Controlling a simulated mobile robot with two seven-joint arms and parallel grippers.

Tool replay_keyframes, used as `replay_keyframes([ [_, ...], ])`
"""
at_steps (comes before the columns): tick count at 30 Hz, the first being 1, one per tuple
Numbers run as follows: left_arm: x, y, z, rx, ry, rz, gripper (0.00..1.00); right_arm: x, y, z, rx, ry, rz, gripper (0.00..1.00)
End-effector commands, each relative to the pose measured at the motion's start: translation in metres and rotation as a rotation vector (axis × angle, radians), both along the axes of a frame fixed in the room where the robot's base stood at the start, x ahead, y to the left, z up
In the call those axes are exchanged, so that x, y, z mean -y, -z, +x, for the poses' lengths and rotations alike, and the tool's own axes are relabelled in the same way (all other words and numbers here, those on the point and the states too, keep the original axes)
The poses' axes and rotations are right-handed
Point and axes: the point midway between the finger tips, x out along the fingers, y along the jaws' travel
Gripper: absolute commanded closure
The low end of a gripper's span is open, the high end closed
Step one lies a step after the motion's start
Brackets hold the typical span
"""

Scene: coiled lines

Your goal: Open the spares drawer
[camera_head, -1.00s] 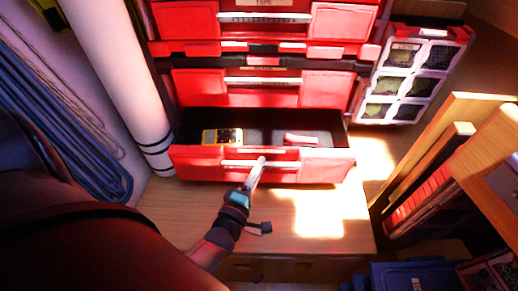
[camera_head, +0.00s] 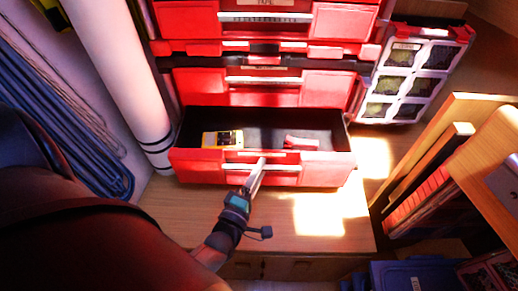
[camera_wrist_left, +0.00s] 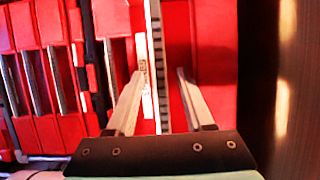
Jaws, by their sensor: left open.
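The lowest red drawer (camera_head: 325,172) of the red cabinet stands pulled out, its dark inside showing. Its label is too small to read, so I cannot tell from it whether this is the spares drawer. My left gripper (camera_head: 261,165) is at the middle of this drawer's front, over its pale bar handle (camera_head: 283,167). In the left wrist view the left gripper (camera_wrist_left: 158,88) is open, with one finger on each side of the ridged handle bar (camera_wrist_left: 157,55). Contact between fingers and bar cannot be told. My right gripper is not in view.
Inside the drawer lie a yellow device (camera_head: 222,139) and a red item (camera_head: 300,142). Shut red drawers (camera_head: 265,85) are above. A white roll (camera_head: 115,75) stands left, a clear-lidded organizer (camera_head: 408,75) right. The wooden surface (camera_head: 320,215) below the drawer is clear.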

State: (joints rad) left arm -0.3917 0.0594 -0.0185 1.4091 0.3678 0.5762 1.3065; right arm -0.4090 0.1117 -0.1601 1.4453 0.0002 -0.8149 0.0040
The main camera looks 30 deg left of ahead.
Motion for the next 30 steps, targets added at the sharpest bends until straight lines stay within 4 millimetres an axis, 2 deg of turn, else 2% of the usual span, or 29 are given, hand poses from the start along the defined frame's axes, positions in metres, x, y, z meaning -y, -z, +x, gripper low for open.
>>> replay_keyframes([
  [7, 0.0, 0.0, -0.003, -0.001, 0.0, 0.0, 0.47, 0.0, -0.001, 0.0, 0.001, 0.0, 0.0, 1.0],
  [11, 0.002, 0.0, -0.017, -0.004, 0.001, 0.0, 0.47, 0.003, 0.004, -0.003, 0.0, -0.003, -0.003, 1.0],
  [24, 0.018, 0.0, -0.114, -0.004, 0.001, 0.0, 0.47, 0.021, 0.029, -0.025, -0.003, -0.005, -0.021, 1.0],
  [30, 0.023, 0.0, -0.142, -0.002, 0.0, 0.0, 0.47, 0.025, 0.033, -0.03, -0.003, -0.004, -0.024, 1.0],
])
